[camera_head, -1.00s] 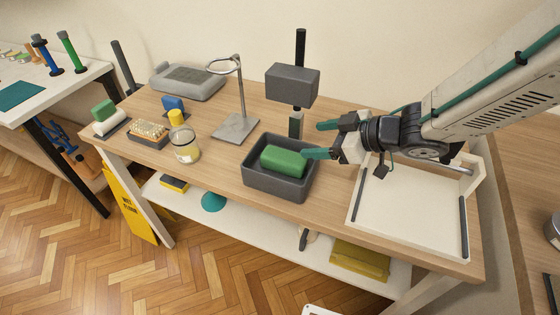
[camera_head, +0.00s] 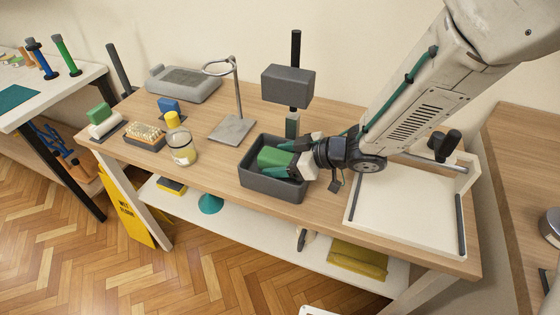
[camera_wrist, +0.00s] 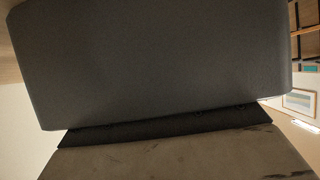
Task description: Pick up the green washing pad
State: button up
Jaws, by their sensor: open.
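The green washing pad (camera_head: 273,156) lies in a dark grey open bin (camera_head: 268,186) on the wooden workbench. My gripper (camera_head: 289,158) is low at the bin's right side, its teal fingers open around the right end of the pad. I cannot tell whether the fingers touch it. My gripper hides the pad's right end. In the wrist view a large dark grey surface (camera_wrist: 150,60) fills most of the picture, and neither pad nor fingers can be made out.
A grey block on a black post (camera_head: 288,87) stands close behind the bin. A ring stand (camera_head: 232,129), a glass jar (camera_head: 182,149), a brush (camera_head: 145,136) and another green block (camera_head: 98,112) are to the left. A white tray (camera_head: 405,215) lies to the right.

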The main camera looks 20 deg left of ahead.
jog(key=c, duration=1.1)
jog(key=shift+c, duration=0.2)
